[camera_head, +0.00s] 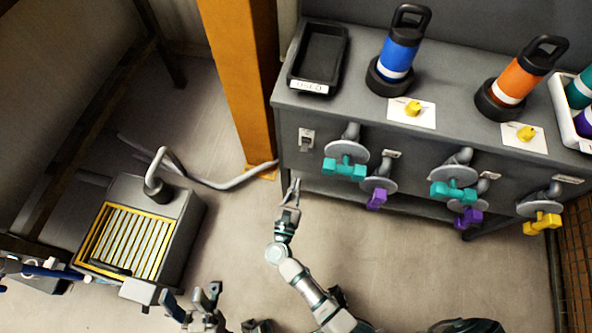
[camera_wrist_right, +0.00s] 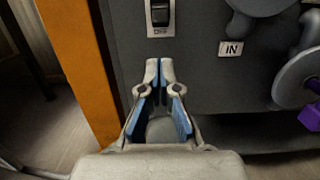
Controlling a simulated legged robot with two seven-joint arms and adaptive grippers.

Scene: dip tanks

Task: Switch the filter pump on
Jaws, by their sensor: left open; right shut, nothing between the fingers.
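A switch (camera_head: 306,140) with a dark rocker on a pale plate sits on the bench front, near its left end. It also shows at the top of the right wrist view (camera_wrist_right: 160,14), partly cut off, with small print below the rocker too small to read. My right gripper (camera_head: 293,186) is shut and empty, below the switch and apart from it. In the right wrist view its fingertips (camera_wrist_right: 159,66) meet just under the switch plate. My left gripper (camera_head: 193,296) is open and empty, low in the head view. Which thing is the filter pump I cannot tell.
Teal, purple and yellow valve handles (camera_head: 345,168) stick out of the bench front right of the switch. An orange post (camera_head: 243,80) stands just left of the bench (camera_head: 440,130). A grey box with a yellow-framed grille (camera_head: 180,225) and pipe stands at left.

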